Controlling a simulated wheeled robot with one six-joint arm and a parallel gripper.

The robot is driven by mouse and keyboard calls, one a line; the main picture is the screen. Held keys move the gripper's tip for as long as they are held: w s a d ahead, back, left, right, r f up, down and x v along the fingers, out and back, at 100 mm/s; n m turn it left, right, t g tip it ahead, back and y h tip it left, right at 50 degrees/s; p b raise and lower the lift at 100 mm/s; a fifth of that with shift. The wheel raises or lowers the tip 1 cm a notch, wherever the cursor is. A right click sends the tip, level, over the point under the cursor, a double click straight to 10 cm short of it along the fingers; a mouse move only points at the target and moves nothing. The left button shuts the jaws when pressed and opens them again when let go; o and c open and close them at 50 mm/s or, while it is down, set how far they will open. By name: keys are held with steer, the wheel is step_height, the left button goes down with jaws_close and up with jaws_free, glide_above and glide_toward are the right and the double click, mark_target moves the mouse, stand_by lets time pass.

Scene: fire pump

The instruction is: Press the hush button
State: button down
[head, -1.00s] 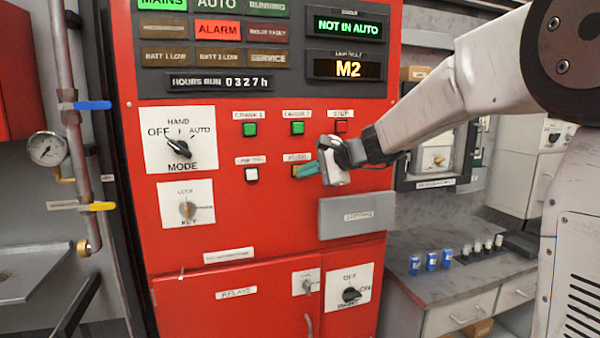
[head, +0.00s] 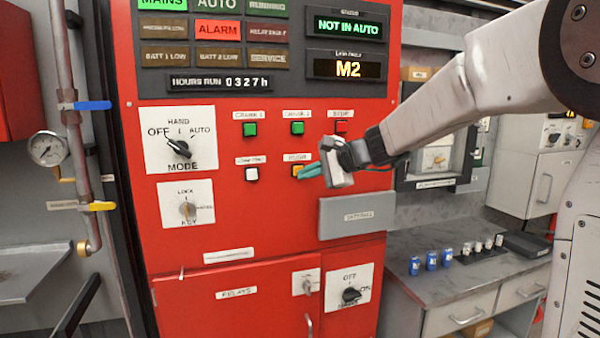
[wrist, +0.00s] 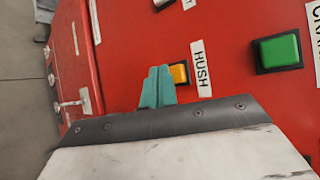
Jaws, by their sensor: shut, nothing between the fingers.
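My gripper (head: 308,173) has teal fingers, shut together and empty. In the wrist view the fingertips (wrist: 159,72) overlap the button's left edge. I cannot tell whether they touch it or stand a little off the panel.
A white button (head: 251,174) sits left of the hush button. Two green buttons (head: 297,128) and a red button (head: 342,128) are in the row above. A grey box (head: 350,215) juts from the panel below my gripper.

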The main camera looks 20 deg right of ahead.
steer(key=s, duration=0.5)
stand_by(0.5)
stand_by(0.6)
steer(key=s+a+f+n+g+h, duration=0.1)
steer(key=s+f+n+g, duration=0.35)
steer(key=s, duration=0.45)
steer(key=s+a+f+n+g+h, duration=0.1)
steer(key=s+f+n+g, duration=0.2)
steer(key=s+f, duration=0.45)
steer(key=s+d+n+h, duration=0.2)
steer(key=s+n+h, duration=0.1)
steer(key=s, duration=0.6)
steer(key=s+d+f+n+g+h, duration=0.1)
steer(key=s+d+n+h, duration=0.1)
steer(key=s, duration=0.8)
steer(key=shift+s+d+f+n+h, duration=0.15)
steer(key=shift+s+d+n+h, duration=0.1)
steer(key=shift+n+h, duration=0.4)
